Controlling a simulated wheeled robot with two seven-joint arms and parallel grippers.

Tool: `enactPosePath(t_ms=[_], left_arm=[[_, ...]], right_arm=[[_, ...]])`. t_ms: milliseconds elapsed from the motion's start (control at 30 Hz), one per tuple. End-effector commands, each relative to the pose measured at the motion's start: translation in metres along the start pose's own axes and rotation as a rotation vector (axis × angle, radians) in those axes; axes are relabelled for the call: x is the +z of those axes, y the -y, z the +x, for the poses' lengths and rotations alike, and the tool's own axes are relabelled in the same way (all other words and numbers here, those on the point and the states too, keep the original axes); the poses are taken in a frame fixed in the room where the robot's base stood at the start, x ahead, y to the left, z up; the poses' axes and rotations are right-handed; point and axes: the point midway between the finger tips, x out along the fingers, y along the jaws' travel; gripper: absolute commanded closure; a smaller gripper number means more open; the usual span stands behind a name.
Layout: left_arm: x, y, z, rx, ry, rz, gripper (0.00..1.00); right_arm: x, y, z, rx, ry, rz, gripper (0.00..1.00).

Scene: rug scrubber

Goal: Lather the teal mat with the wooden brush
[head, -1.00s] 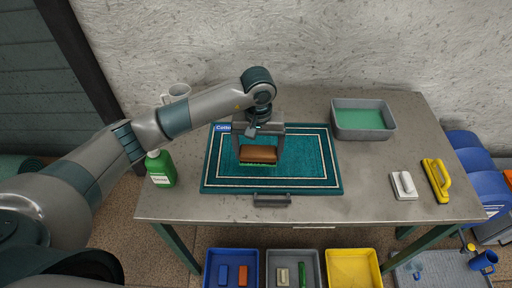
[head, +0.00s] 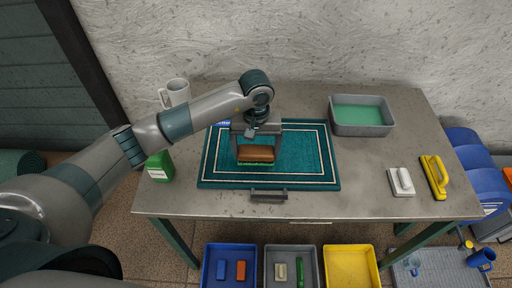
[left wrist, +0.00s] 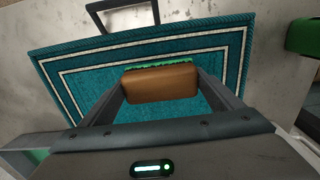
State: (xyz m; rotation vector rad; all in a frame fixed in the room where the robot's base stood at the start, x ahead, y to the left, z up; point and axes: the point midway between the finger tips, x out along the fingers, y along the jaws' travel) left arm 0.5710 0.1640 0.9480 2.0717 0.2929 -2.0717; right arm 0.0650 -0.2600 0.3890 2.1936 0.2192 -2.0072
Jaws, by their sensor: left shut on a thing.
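The teal mat (head: 312,166), with pale border lines, lies flat on the grey table. My left gripper (head: 256,150) is shut on the wooden brush (head: 257,154), one finger at each end of its brown block. Green bristles face down at or just over the mat's middle; I cannot tell if they touch. In the left wrist view, the brush (left wrist: 162,85) sits between the fingers over the mat (left wrist: 75,92), with a strip of green bristles along its far edge. The mat surface looks plain teal around it. My right gripper is not in view.
A grey tub (head: 362,130) of green liquid stands at the back right. A green bottle (head: 160,168) and white mug (head: 178,93) stand left, near my arm. A white scrubber (head: 401,182) and yellow scrubber (head: 434,177) lie right. A dark handle (head: 268,196) lies at the mat's front.

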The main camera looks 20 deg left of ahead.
Motion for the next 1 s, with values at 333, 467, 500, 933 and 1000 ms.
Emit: enactPosePath(t_ms=[333,467,500,933,1000], left_arm=[[0.0,0.0,0.027,0.0,-0.001,-0.001,0.43],[0.0,0.0,0.028,0.001,-0.001,-0.001,0.43],[0.0,0.0,0.028,0.001,-0.001,-0.001,0.43],[0.0,0.0,0.029,0.0,-0.001,0.0,0.43],[0.0,0.0,0.03,0.0,-0.001,0.0,0.43]], right_arm=[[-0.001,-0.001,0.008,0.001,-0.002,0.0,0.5],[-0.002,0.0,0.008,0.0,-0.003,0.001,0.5],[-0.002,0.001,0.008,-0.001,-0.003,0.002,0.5],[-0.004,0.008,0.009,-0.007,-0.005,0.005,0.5],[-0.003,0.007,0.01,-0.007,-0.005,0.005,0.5]])
